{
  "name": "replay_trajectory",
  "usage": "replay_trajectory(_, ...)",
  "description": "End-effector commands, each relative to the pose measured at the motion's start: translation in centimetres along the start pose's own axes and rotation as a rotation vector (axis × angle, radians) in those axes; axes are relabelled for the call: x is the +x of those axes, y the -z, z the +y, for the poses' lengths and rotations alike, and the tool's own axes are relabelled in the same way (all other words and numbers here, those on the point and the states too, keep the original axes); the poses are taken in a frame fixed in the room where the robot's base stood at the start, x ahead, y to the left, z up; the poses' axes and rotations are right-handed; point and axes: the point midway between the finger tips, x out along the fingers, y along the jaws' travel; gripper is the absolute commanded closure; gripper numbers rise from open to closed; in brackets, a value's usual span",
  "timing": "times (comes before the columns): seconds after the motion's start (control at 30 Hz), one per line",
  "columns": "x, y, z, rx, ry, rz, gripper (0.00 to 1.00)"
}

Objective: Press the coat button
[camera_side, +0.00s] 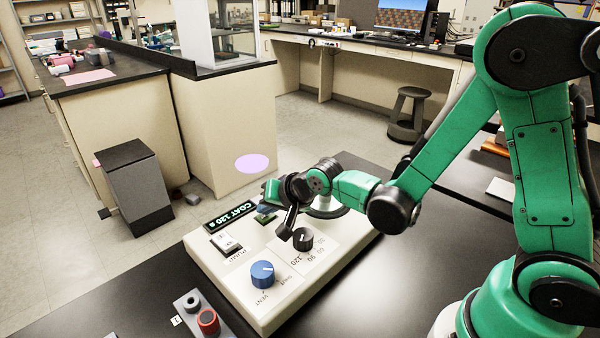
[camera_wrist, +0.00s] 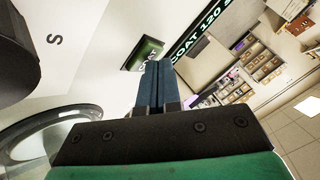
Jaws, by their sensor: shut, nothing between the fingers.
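The coat button is a green square button on the sloped cream panel, in the side view (camera_side: 264,218) and in the wrist view (camera_wrist: 146,52). In the wrist view its label is partly hidden behind my fingertips. My gripper (camera_side: 266,208) is shut and empty, its dark blue fingers together and pointing at the button; in the wrist view the fingers (camera_wrist: 153,72) overlap the button's lower right edge. I cannot tell whether the tips touch it. The display beside it reads "COAT 120 s" in the side view (camera_side: 230,214) and in the wrist view (camera_wrist: 212,32).
The panel also bears a white pump switch (camera_side: 226,243), a blue vent knob (camera_side: 262,274) and a black dial (camera_side: 302,239). A round glass chamber (camera_side: 326,210) is under my wrist. A small box with a red button (camera_side: 208,321) lies in front.

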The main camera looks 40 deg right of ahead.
Motion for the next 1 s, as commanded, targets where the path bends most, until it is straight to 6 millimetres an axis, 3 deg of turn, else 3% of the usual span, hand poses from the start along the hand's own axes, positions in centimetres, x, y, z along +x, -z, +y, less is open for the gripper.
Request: replay_trajectory(1.0, -1.2, 0.8, -0.8, 0.0, 0.0, 0.0, 1.0)
